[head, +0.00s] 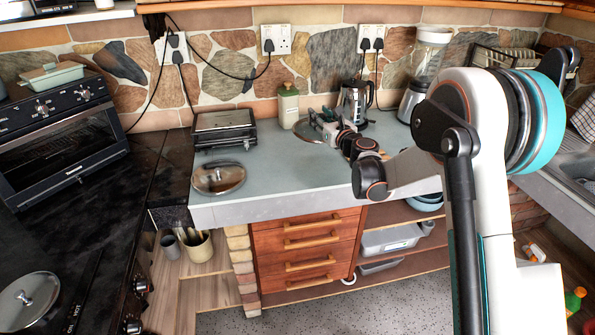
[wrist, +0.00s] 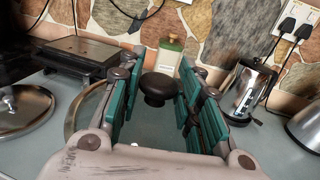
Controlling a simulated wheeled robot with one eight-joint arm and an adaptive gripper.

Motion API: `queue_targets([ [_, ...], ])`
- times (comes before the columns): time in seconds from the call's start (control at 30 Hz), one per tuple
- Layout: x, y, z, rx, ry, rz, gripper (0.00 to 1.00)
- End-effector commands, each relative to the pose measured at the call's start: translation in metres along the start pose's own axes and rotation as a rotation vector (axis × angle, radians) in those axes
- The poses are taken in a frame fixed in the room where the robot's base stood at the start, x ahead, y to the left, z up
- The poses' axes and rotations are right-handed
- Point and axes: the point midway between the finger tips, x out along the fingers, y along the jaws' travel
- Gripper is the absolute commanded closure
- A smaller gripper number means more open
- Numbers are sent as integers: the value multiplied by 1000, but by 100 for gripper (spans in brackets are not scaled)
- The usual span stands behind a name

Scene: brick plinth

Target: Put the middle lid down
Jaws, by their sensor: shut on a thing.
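My gripper (head: 326,120) is over the back right of the grey counter, shut on the dark knob (wrist: 160,88) of a lid. In the wrist view the knob sits between the green finger pads, and part of the held lid's rim (wrist: 73,112) shows at their left. The held lid (head: 305,131) also shows in the head view, partly hidden by the gripper; I cannot tell if it touches the counter. Another metal lid (head: 218,178) lies at the counter's front left, also in the wrist view (wrist: 22,108). A third lid (head: 28,298) is at the lower left.
A black grill (head: 224,128) stands at the counter's back left. A green-lidded jar (head: 288,106), a kettle (head: 354,102) and a blender (head: 424,70) stand along the back. The counter's front middle (head: 290,170) is clear.

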Motion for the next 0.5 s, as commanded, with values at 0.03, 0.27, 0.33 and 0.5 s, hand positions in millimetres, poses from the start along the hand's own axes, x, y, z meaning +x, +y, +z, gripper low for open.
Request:
queue_targets([
  [0.03,20,12,4,0,0,46,100],
  [0.27,64,48,12,0,-1,176,100],
  [0.33,68,53,9,0,-1,190,100],
  [0.5,69,54,-22,0,-1,194,100],
])
